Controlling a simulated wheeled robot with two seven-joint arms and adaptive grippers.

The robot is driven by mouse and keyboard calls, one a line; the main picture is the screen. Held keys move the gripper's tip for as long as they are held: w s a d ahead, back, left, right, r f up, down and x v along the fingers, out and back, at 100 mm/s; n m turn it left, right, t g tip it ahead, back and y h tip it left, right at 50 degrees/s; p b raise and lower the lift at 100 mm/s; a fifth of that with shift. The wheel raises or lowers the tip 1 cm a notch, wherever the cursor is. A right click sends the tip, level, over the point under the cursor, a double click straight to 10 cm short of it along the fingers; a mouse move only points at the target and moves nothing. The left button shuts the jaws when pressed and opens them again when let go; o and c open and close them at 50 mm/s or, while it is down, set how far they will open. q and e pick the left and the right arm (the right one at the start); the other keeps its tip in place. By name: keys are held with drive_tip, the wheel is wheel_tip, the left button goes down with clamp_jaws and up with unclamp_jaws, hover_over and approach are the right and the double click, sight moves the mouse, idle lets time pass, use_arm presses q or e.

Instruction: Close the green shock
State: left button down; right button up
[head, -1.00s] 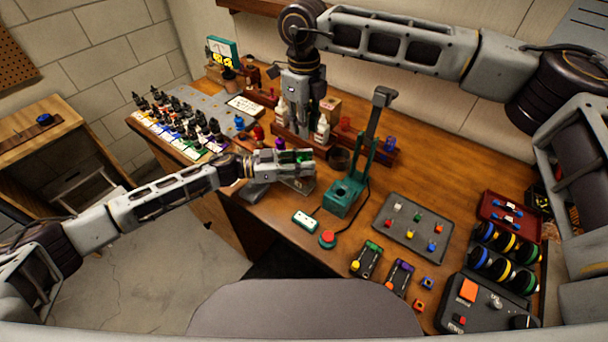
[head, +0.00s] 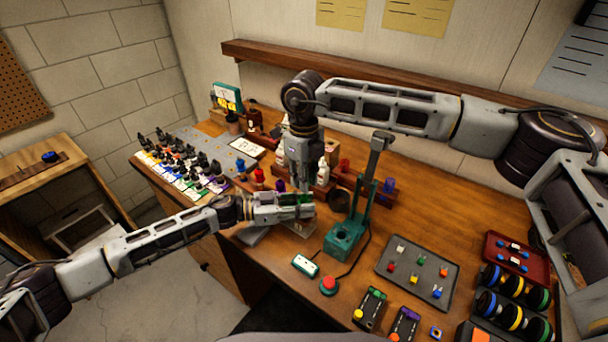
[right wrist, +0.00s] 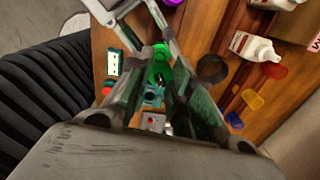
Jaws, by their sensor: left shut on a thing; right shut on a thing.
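The green shock (right wrist: 159,68) shows as a bright green round part in the right wrist view, between my two grippers. In the head view only a small green patch of it (head: 297,198) shows at the left gripper's jaws. My left gripper (head: 303,205) comes in from the left, low over the bench, and is shut on the shock. My right gripper (head: 306,190) points straight down from above, meets the left gripper's jaws, and is shut on the shock too. The fingers hide most of the shock, so I cannot tell how its parts sit together.
A green press (head: 347,235) with an upright lever stands just right of the grippers. A grey tray (head: 417,270) of small parts is at right. Bottles and a wooden rack stand behind.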

sight(304, 196)
drive_tip(key=shift+f, duration=0.75)
drive_tip(key=shift+f, duration=0.1)
drive_tip(key=shift+f, duration=0.75)
drive_tip(key=shift+f, duration=0.6)
idle(0.8)
